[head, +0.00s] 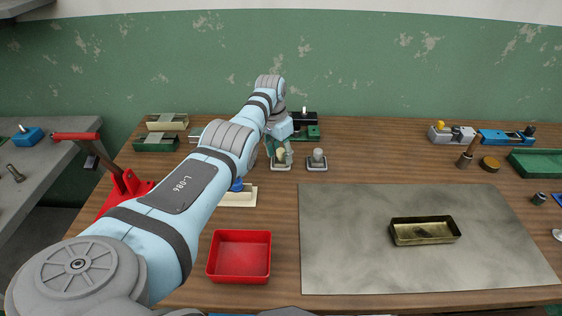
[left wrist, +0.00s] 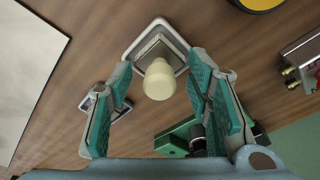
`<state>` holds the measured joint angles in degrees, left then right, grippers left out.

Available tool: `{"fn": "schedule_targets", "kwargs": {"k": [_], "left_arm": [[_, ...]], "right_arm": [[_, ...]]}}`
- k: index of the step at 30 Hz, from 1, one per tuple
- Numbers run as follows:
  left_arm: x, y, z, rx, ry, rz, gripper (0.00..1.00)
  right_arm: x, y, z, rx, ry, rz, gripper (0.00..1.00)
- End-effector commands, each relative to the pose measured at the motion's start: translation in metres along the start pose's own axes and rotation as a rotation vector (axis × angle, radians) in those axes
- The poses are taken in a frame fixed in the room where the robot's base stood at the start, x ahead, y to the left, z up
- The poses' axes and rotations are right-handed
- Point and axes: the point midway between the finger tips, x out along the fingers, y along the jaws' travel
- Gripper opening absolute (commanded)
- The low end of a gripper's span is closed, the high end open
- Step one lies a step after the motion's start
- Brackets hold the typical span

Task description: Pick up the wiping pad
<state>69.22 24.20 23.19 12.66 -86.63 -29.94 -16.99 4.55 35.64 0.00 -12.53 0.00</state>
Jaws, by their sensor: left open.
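A block with a cream knob, which looks like the wiping pad (left wrist: 159,84), sits on a small pale-rimmed square holder in the left wrist view. It also shows in the head view (head: 281,157), at the back middle of the table, partly covered by my gripper. My left gripper (left wrist: 168,97) is open, with one teal finger on each side of the knob; I see no contact. In the head view the left gripper (head: 279,149) is just above the pad. A similar grey-knobbed piece (head: 317,158) stands close to the right. My right gripper is not in view.
A green and black fixture (head: 305,126) stands just behind the pad. A red tray (head: 239,257) is at the front, beside a grey mat (head: 340,255) bearing a brass tray (head: 424,231). A red-handled press (head: 120,187) is at left. Bare wood lies in front of the pad.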

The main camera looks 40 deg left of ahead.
Motion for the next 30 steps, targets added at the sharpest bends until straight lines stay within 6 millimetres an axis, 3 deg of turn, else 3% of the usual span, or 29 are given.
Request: {"fn": "schedule_targets", "kwargs": {"k": [3, 11, 23, 26, 30], "left_arm": [[-0.002, 0.000, 0.000, 0.000, 0.001, 0.000, 0.42], [-0.002, 0.000, -0.001, 0.001, 0.001, 0.000, 0.01], [-0.011, 0.000, -0.003, 0.001, 0.002, -0.001, 0.00], [-0.029, 0.000, -0.005, 0.001, 0.003, -0.001, 0.00], [-0.070, -0.001, -0.012, 0.001, 0.007, -0.002, 0.00]], "right_arm": [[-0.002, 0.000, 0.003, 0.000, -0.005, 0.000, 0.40], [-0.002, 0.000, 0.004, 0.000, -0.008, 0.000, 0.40], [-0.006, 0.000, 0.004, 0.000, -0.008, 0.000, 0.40], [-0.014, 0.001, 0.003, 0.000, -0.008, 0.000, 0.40], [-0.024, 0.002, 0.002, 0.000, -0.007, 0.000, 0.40]]}}
